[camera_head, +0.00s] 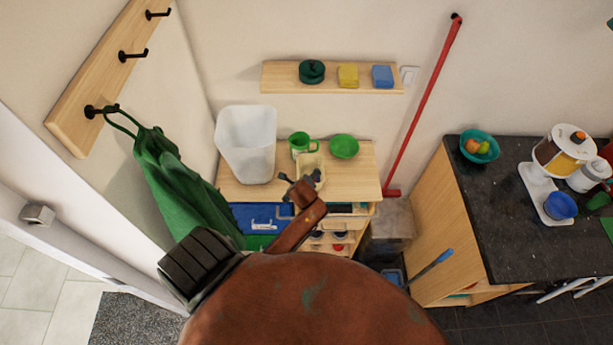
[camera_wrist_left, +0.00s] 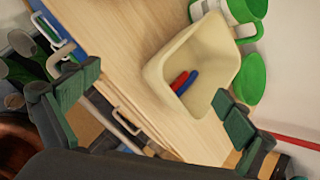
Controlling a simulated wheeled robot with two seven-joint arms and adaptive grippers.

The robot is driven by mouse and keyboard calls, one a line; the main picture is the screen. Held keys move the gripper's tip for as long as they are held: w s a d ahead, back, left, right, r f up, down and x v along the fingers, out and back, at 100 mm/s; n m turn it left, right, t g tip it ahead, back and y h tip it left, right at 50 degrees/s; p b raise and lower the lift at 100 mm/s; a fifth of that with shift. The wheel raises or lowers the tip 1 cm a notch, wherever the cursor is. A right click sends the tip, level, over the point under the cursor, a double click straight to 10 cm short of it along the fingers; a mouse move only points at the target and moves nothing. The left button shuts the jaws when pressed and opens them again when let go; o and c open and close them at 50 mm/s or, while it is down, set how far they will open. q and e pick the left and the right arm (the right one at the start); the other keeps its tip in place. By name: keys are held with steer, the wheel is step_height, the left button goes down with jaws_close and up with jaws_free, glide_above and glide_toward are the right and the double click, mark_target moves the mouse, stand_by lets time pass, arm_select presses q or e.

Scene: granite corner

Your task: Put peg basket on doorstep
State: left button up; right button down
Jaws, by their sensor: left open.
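The peg basket (camera_head: 311,163) is a small cream tub on the wooden cabinet top, in front of a green mug. In the left wrist view the basket (camera_wrist_left: 207,57) holds a red and a blue peg. My left gripper (camera_head: 298,187) is at the near side of the basket and hides part of it. In the left wrist view my left gripper (camera_wrist_left: 155,108) is open and empty, its fingers apart, with the basket beyond them. My right gripper is not in view. A doorstep cannot be clearly made out; a grey mat (camera_head: 135,322) lies at lower left.
A white bin (camera_head: 246,143), the green mug (camera_head: 302,144) and a green bowl (camera_head: 344,146) crowd the cabinet top (camera_head: 362,185). A green apron (camera_head: 180,185) hangs at left. A red pole (camera_head: 424,103) leans at right. A dark counter (camera_head: 500,235) stands farther right.

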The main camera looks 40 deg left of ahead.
mark_target(309, 165)
arm_select(q)
steer(key=w+m, duration=0.4)
steer(key=w+a+m+y, duration=0.1)
steer(key=w+m, duration=0.1)
steer(key=w, duration=0.1)
steer(key=shift+a+r+m+t, duration=0.1)
steer(key=shift+m+t, duration=0.3)
steer(key=shift+w+a+m, duration=0.15)
steer(key=shift+w+m, duration=0.3)
steer(key=shift+m, duration=0.05)
steer(key=shift+x, duration=3.85)
steer(key=shift+a+r, duration=0.1)
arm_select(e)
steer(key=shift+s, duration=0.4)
arm_select(q)
steer(key=shift+s, duration=0.1)
steer(key=shift+c, duration=0.4)
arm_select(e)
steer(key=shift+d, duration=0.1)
arm_select(q)
steer(key=shift+c, duration=0.7)
steer(key=c, duration=1.2)
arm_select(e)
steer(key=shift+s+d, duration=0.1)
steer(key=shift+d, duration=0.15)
